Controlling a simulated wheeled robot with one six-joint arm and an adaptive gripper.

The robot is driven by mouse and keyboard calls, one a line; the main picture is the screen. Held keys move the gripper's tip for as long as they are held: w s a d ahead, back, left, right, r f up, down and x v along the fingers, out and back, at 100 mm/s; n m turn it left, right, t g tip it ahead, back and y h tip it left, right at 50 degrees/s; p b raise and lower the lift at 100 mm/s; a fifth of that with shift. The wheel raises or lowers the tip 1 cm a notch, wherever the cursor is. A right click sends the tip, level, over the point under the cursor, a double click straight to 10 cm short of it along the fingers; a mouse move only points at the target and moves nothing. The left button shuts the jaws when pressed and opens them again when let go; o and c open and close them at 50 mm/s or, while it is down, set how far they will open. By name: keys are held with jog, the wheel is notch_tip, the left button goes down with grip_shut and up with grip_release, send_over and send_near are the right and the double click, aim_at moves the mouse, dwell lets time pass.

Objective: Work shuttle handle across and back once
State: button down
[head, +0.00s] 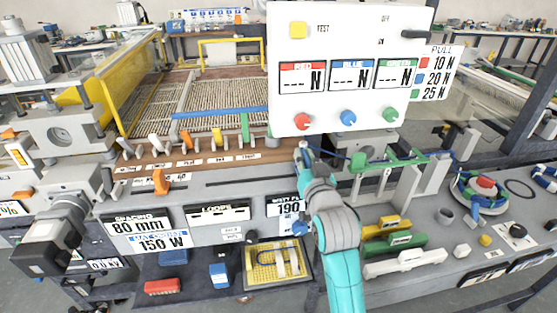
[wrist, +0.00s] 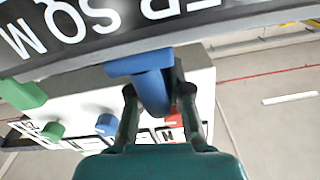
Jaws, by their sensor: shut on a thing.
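A blue handle (wrist: 152,88) hangs from a blue block under a grey rail in the wrist view; it appears to be the shuttle handle. My gripper (wrist: 158,92) has one finger on each side of it and is shut on it. In the head view my gripper (head: 303,149) reaches up to the front of the machine, just below the white panel. The handle between the fingers is hard to make out there. The mesh bed (head: 190,95) with its light cords lies behind, at left.
The white panel (head: 340,120) with red, blue and green knobs stands right above my gripper. An orange lever (head: 160,182) is on the front ledge at left. A green block (head: 395,246) and a yellow tray (head: 273,287) lie lower down. Coiled parts (head: 480,190) sit at right.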

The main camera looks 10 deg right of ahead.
jog(key=shift+d, duration=1.15)
jog(key=c, duration=1.1)
grip_release()
jog(key=shift+d, duration=0.15)
jog(key=shift+s, duration=0.5)
jog(key=s, duration=1.1)
jog(key=shift+f, duration=0.1)
